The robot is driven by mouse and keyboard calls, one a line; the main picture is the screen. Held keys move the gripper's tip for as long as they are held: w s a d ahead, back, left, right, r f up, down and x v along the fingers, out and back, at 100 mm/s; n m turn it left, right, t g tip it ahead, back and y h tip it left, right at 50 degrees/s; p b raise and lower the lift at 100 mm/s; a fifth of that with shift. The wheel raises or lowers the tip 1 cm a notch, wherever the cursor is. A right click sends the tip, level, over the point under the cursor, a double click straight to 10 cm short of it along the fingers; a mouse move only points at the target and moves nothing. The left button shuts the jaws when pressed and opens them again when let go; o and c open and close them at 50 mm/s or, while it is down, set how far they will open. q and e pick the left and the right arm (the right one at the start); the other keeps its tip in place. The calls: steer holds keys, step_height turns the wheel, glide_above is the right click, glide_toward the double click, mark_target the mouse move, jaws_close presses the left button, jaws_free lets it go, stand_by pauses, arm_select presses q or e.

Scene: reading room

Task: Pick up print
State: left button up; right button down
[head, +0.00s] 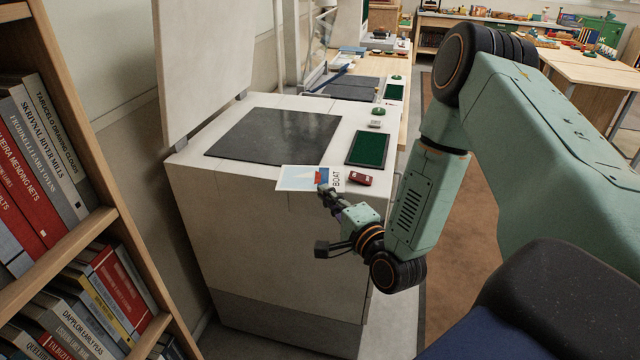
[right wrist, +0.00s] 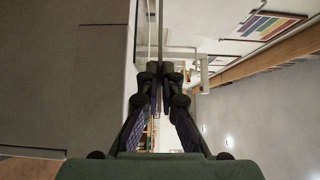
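The print (head: 299,178) is a white sheet with a blue and red picture and the word BOAT. It lies level at the front edge of the white copier's top (head: 184,156); I cannot tell whether it rests on the top or is slightly above it. My right gripper (head: 325,190) is at the print's near edge, its fingers close together. In the right wrist view the gripper (right wrist: 160,75) has its fingertips around a thin strip, the print seen edge-on (right wrist: 160,35). My left gripper is not in view.
The copier has a dark glass (head: 275,136), a raised lid (head: 205,60) and a green panel (head: 367,149). A small red object (head: 360,179) is close to the print's right. A bookshelf (head: 110,225) stands at left. Tables (head: 590,70) stand at the back right.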

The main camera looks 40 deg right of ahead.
steer(key=s+p, duration=0.1)
steer(key=s+r, duration=0.1)
steer(key=s, duration=0.1)
steer(key=shift+s+a+r+p, duration=0.15)
steer(key=shift+s+r+p, duration=0.1)
steer(key=shift+p, duration=0.1)
steer(key=shift+a+f, duration=0.1)
steer(key=shift+f, duration=0.05)
